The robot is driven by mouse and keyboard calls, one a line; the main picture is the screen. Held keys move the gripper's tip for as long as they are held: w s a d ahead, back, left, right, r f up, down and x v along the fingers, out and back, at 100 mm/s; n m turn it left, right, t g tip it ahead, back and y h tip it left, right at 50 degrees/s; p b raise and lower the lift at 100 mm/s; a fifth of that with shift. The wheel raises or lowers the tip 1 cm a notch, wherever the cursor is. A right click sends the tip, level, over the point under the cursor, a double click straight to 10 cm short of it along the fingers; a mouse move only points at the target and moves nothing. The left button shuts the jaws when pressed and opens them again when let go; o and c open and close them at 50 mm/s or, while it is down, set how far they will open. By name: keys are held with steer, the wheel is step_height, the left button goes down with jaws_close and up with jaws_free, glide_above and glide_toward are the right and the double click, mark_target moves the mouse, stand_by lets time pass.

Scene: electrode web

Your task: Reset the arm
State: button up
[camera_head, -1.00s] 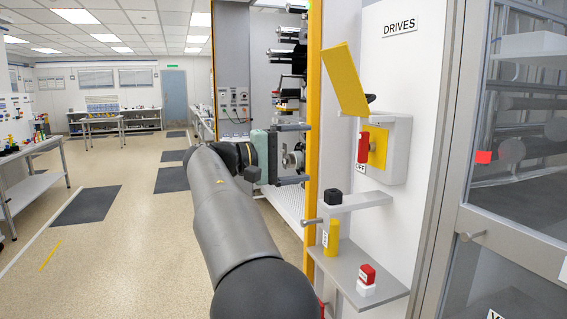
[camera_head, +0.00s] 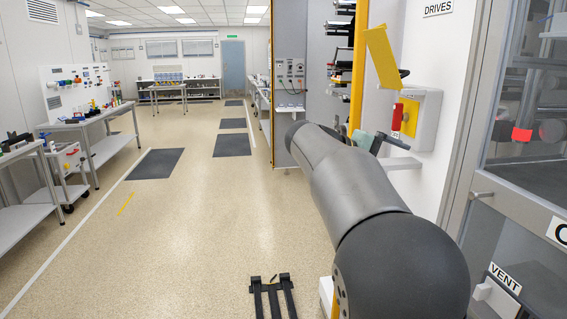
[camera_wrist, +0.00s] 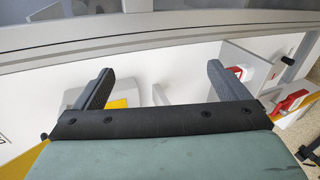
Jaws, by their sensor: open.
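My arm reaches from the lower right of the head view towards the machine. My gripper (camera_head: 390,142) is partly hidden behind my arm, in front of the lower part of the DRIVES switch box. In the wrist view my gripper (camera_wrist: 162,88) has its two dark fingers wide apart, with nothing held between them. A white panel and pale fittings lie beyond the fingers.
The switch box (camera_head: 427,113) has a red handle (camera_head: 397,118) and a raised yellow flap (camera_head: 381,58). A glazed door (camera_head: 480,165) stands at right. A black forked object (camera_head: 272,296) lies on the floor.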

steer(key=s+f+g+y+p, duration=0.1)
steer(key=s+f+y+p, duration=0.3)
steer(key=s+f+y, duration=0.5)
steer(key=s+a+f+m+y+p, duration=0.1)
steer(key=s+a+f, duration=0.2)
steer(key=s, duration=0.4)
steer(key=s+a+f+m+y+p, duration=0.1)
steer(key=s+a+f+y, duration=0.1)
steer(key=s+f, duration=0.3)
steer(key=s+a+f+g+y+p, duration=0.1)
steer(key=s+a+f, duration=0.2)
steer(key=s, duration=0.8)
steer(key=shift+s+a+f+m+y+p, duration=0.15)
steer(key=shift+a+f+m+y+p, duration=0.25)
